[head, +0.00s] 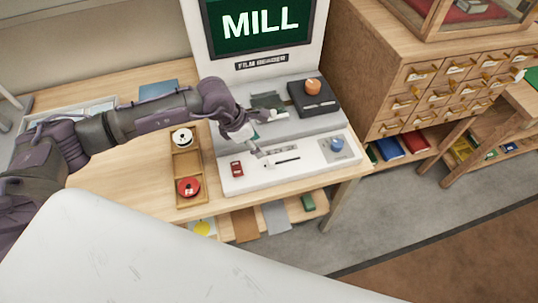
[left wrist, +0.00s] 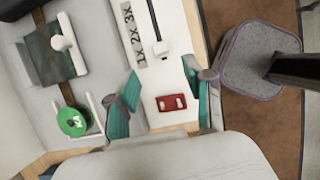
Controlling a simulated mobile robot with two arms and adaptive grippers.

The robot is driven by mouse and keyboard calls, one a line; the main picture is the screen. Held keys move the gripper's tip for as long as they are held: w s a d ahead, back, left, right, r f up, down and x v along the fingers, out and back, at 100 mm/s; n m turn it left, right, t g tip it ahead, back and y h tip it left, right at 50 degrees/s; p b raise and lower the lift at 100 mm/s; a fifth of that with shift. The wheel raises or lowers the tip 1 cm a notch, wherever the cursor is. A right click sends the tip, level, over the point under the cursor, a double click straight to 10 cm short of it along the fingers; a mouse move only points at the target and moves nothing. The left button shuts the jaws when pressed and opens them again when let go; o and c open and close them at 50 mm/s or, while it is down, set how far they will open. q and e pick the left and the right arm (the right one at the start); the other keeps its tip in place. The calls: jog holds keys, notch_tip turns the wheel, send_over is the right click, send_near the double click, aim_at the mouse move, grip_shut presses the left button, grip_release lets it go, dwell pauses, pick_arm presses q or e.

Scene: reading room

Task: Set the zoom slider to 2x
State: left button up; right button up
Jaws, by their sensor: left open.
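The film reader's white control panel (head: 312,171) holds the zoom slider, a thin dark slot with a small knob (left wrist: 160,48). A grey strip marked 1X, 2X, 3X (left wrist: 133,34) runs beside the slot. The knob stands near the 1X end. My left gripper (head: 252,138) is open above the panel, near the slider's left end. In the left wrist view its teal-lined fingers (left wrist: 160,78) are spread, with the slider knob beyond and between their tips, apparently not gripped. My right gripper is out of view.
A red rocker switch (head: 237,169) and a blue knob (head: 337,144) flank the slider. A green reel (left wrist: 73,121) and a white-knobbed film carriage (left wrist: 62,43) lie close by. A wooden tray (head: 187,163) with reels is left; the screen (head: 262,23) stands behind.

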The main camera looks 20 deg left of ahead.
aim_at(270, 159)
pick_arm(q)
jog(key=p+x, duration=0.1)
jog(key=x, duration=0.8)
jog(key=shift+w+d+f+p, duration=0.15)
jog(key=shift+d+f+p, duration=0.05)
jog(key=shift+f+p, duration=0.1)
jog(key=shift+c, duration=0.3)
grip_shut()
